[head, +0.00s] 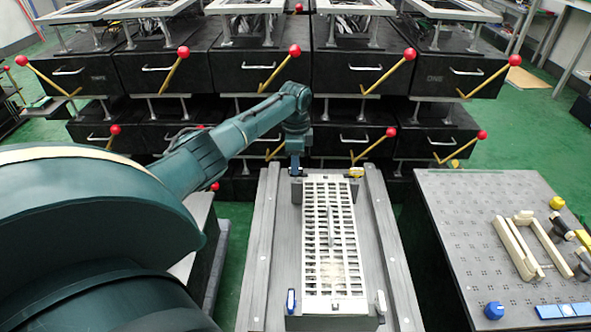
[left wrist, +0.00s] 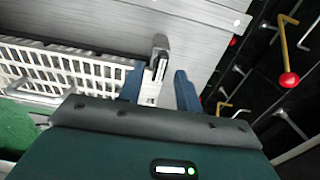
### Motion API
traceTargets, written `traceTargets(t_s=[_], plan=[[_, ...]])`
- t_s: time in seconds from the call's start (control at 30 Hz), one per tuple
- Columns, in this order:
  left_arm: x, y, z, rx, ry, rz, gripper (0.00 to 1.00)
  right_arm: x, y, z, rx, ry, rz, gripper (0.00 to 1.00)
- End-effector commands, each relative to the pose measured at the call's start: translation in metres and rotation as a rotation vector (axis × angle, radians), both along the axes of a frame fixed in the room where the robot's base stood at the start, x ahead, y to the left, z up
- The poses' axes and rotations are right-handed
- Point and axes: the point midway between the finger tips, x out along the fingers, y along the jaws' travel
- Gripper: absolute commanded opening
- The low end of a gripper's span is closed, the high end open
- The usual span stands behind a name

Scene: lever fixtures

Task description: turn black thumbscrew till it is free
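A black thumbscrew (left wrist: 160,48) with a pale lower part shows in the left wrist view, standing at the end of the white slotted grid (left wrist: 75,68). In the head view this is the far left corner of the grid (head: 331,240), where my gripper largely hides the thumbscrew. My left gripper (head: 295,166) points down there. In the left wrist view its two blue fingers (left wrist: 160,92) are apart, one on each side of the thumbscrew in the picture. A gap shows on the right; I cannot tell whether the left finger touches. My right gripper is not in view.
A yellow knob (head: 356,172) sits at the grid's far right corner, a blue-and-white clamp (head: 291,301) at the near left. Black boxes with red-knobbed levers (head: 408,54) stand behind. A perforated table (head: 470,225) with loose parts is at the right.

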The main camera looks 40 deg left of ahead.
Motion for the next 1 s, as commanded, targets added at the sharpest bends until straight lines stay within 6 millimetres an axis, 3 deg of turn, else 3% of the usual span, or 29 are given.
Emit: traceTargets(t_s=[0.2, 0.5, 0.9, 1.0], plan=[[0.0, 0.0, -0.019, 0.0, 0.0, 0.0, 0.35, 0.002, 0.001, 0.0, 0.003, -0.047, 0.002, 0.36], [0.0, 0.0, -0.02, -0.001, -0.001, 0.0, 0.35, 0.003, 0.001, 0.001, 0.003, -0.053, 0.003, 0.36], [0.0, 0.0, -0.02, -0.001, -0.001, 0.0, 0.02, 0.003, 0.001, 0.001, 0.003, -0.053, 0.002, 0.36], [0.0, 0.0, -0.02, -0.001, -0.001, 0.0, 0.0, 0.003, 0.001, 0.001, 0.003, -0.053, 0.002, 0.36]])
